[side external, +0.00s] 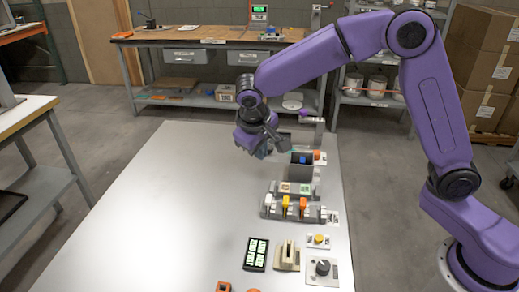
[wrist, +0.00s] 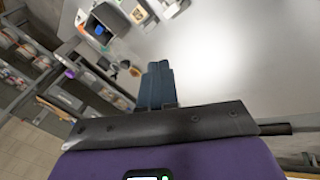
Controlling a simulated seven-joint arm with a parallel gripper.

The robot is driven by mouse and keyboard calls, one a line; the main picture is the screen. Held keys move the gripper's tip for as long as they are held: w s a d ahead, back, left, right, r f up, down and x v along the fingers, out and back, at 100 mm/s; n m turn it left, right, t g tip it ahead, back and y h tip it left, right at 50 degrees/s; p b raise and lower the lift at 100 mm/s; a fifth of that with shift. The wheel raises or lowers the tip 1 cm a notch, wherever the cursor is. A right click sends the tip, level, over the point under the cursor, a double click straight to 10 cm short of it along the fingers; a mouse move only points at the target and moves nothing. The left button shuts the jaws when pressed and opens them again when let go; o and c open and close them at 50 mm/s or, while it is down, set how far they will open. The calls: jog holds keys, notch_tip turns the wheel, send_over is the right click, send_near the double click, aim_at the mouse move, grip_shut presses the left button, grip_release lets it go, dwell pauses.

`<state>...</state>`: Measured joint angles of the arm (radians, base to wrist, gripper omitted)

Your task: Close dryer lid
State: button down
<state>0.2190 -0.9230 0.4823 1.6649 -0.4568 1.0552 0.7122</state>
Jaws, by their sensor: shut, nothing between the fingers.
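The dryer appears to be the dark, open-topped box (side external: 302,170) on the right side of the table, with a blue item showing inside. It also shows at the upper left of the wrist view (wrist: 101,27), with its opening uncovered. A grey panel (side external: 303,141) behind the box may be its raised lid; my gripper partly overlaps this area, so I cannot tell exactly. My gripper (side external: 264,152) is above the table, to the left of the box. In the wrist view its blue-grey fingers (wrist: 157,70) are together, with nothing between them, apart from the box.
A rack with orange and yellow pieces (side external: 294,209) stands in front of the box. A black panel (side external: 256,254) and a knob unit (side external: 322,270) are nearer the front. The left half of the white table (side external: 170,220) is clear. A workbench (side external: 210,36) stands behind.

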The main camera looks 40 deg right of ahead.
jog(key=w+d+f+m+h, duration=0.1)
jog(key=w+f+m, duration=0.2)
jog(key=w, duration=0.4)
jog(key=w+d+f+m+h, duration=0.1)
jog(key=w+f+m+h, duration=0.15)
jog(key=w, duration=0.45)
jog(key=d+r+x, duration=0.1)
jog(key=d+x, duration=0.1)
jog(key=x, duration=1.1)
jog(key=shift+s+d+r+m+t, duration=0.15)
jog(key=shift+d+m+t, duration=0.15)
jog(key=shift+m, duration=0.05)
jog(key=shift+y, duration=0.25)
jog(key=s+d, duration=0.7)
